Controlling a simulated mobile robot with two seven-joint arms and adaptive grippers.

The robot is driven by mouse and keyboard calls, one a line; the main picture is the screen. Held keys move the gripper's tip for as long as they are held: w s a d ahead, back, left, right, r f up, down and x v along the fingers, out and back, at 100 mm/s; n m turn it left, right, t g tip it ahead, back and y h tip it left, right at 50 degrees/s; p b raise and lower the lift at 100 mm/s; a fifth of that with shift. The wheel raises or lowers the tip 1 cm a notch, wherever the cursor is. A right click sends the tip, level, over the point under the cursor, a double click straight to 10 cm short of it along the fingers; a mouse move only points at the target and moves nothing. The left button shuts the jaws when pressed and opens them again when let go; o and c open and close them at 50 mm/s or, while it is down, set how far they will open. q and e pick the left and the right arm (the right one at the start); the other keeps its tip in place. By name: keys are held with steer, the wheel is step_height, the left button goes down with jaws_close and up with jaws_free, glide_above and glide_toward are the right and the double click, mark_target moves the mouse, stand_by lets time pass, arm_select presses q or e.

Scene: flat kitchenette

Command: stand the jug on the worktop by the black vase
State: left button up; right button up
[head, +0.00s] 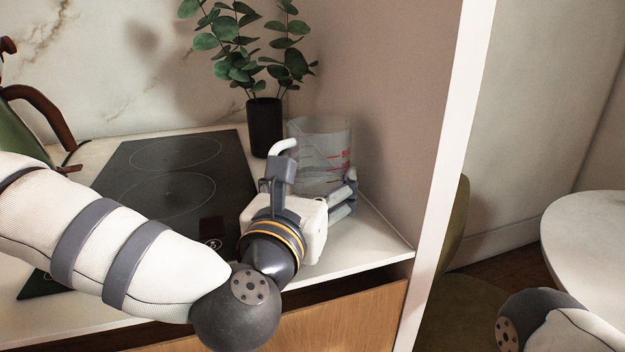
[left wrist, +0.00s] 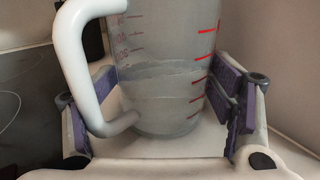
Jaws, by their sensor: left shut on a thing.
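The jug (head: 318,150) is clear, with red measuring marks and a white handle. It is upright at the right end of the worktop (head: 372,250), just right of the black vase (head: 264,128), with a small gap or overlap I cannot judge. My left gripper (head: 318,190) is shut on the jug, its fingers on both sides of the lower body. The left wrist view shows the jug (left wrist: 165,70) between the finger pads, its base at or very near the white surface; I cannot tell if it touches. My right gripper is out of view; only part of that arm shows.
A black hob (head: 170,165) lies left of the jug. Leafy stems (head: 250,50) rise from the vase. A side wall (head: 400,120) stands close on the right. A green kettle (head: 22,135) with a brown handle is at far left. A round white table (head: 590,235) stands beyond the wall.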

mark_target(310, 187)
arm_select(q)
steer(key=o, duration=1.5)
steer(key=shift+r, duration=0.15)
steer(key=v, duration=0.7)
steer(key=shift+s+a, duration=0.1)
steer(key=shift+s, duration=0.3)
steer(key=s+p, duration=0.2)
steer(key=p, duration=0.1)
steer(key=s+a+r+p, duration=0.1)
steer(key=shift+s+p, duration=0.3)
steer(key=shift+p, duration=0.05)
steer(key=shift+s+a+f, duration=0.1)
steer(key=shift+s, duration=0.05)
steer(key=shift+f, duration=0.4)
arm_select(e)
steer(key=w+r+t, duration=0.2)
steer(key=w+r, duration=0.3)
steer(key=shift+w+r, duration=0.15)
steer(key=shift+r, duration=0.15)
